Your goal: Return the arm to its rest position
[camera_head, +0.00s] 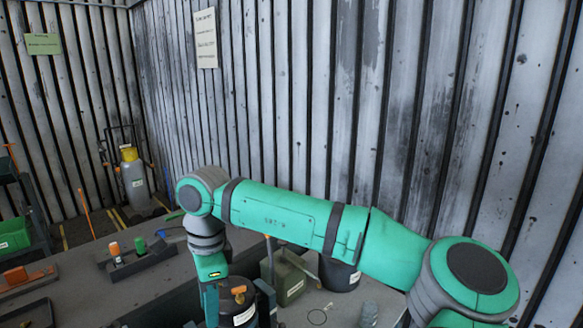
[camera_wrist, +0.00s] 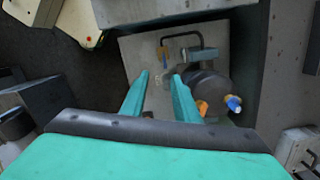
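My green arm crosses the head view from the lower right to an elbow-like joint at the left, then bends down over the bench (camera_head: 150,303). Its lower end is near a dark object with an orange top (camera_head: 239,290); the fingertips cannot be made out there. In the wrist view my gripper (camera_wrist: 161,76) shows two green fingers standing apart with nothing held between them. Beyond them is a grey plate (camera_wrist: 138,47) with a dark handle-like bar. A dark round object (camera_wrist: 210,88) with orange and blue parts is just right of the fingers.
A green canister (camera_head: 287,279) and a dark bucket (camera_head: 339,274) stand behind my arm. A holder (camera_head: 138,260) with orange and green pieces is left on the bench. A corrugated wall (camera_head: 300,100) is close behind. A cylinder trolley (camera_head: 134,180) stands at the back left.

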